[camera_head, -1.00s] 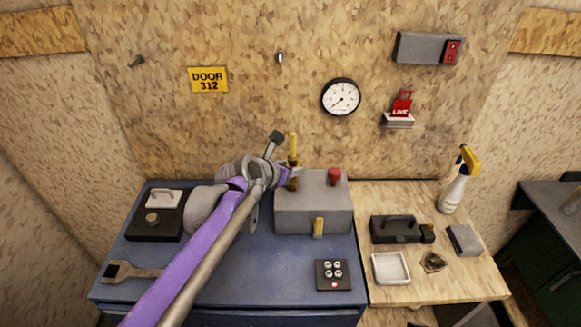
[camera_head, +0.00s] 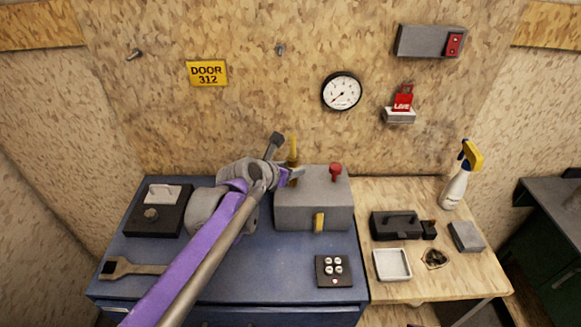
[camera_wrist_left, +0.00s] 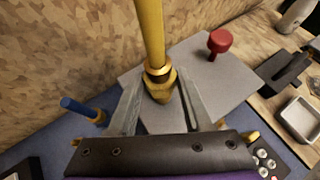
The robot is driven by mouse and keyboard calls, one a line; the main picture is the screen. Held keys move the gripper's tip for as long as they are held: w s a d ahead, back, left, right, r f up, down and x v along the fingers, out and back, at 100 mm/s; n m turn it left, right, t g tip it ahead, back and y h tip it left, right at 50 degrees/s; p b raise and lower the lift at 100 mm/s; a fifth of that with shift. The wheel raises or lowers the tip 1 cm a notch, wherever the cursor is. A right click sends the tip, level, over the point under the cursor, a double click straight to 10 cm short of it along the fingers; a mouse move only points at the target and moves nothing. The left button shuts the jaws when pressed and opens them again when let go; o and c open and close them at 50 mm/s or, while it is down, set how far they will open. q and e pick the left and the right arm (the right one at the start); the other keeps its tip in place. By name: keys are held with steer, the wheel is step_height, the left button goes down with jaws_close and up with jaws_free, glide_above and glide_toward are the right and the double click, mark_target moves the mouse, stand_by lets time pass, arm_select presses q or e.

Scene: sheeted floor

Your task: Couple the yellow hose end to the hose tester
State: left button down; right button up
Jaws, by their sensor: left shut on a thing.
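The hose tester (camera_head: 315,212) is a grey box on the blue bench, with a red knob (camera_head: 336,170) on top and a yellow lever (camera_head: 319,221) on its front. The yellow hose end (camera_head: 293,150) stands upright at the tester's left back. In the left wrist view the yellow hose end (camera_wrist_left: 152,35) has a brass collar and lies between the fingers. My left gripper (camera_head: 291,178) is shut on it, over the tester's grey top (camera_wrist_left: 215,75). I cannot tell whether its lower tip touches a port. My right gripper is not in view.
A blue-handled piece (camera_wrist_left: 80,107) with a brass base stands left of the gripper in the wrist view. A button pad (camera_head: 333,271) and a wrench (camera_head: 133,268) lie on the bench. A black box (camera_head: 160,210) stands at left. A white tray (camera_head: 392,265) and spray bottle (camera_head: 455,190) are right.

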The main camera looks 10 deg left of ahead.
arm_select(q)
steer(key=shift+f, duration=0.1)
steer(key=shift+c, duration=1.2)
jaws_free()
